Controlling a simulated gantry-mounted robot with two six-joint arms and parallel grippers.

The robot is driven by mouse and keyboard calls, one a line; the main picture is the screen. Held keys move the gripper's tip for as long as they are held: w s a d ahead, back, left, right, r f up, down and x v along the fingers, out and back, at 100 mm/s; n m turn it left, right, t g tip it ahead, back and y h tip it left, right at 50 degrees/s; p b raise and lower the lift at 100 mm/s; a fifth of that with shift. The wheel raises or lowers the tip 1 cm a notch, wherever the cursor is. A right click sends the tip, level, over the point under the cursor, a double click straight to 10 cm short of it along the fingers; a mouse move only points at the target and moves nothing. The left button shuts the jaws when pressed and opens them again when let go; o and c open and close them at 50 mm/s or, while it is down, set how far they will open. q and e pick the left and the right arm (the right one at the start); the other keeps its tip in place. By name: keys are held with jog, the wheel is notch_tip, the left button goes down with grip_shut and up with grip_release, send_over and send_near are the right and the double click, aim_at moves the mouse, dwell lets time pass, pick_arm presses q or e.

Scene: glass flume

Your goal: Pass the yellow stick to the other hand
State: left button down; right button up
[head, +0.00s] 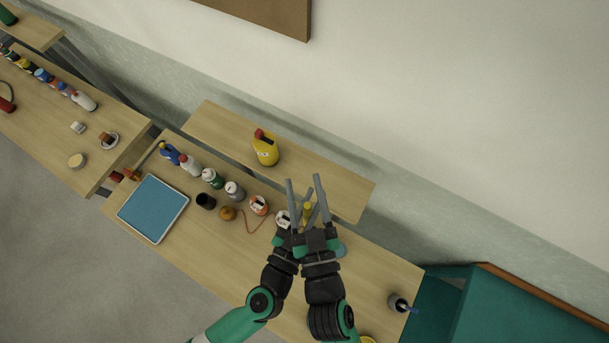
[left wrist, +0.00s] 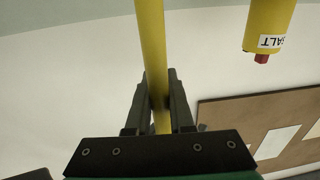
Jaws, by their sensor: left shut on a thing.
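The yellow stick (left wrist: 152,50) stands upright in the left wrist view, between the fingers of my left gripper (left wrist: 157,85), which is shut on it. In the head view only a short yellow piece of the stick (head: 307,211) shows among the grey fingers. My right gripper (head: 304,180) is open in the head view, its long fingers spread on either side of that piece. The two grippers are close together and overlap there, so most of my left gripper is hidden. I cannot tell whether the right fingers touch the stick.
A yellow bottle with a red cap (head: 265,147) stands on the raised shelf (head: 210,122); it also shows in the left wrist view (left wrist: 270,22). Several bottles and a blue tray (head: 153,209) are on the bench at left. A small dark container (head: 398,303) stands at right.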

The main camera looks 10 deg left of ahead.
grip_shut()
pick_arm(q)
jog(key=c, duration=0.7)
grip_release()
jog(key=shift+s, duration=0.15)
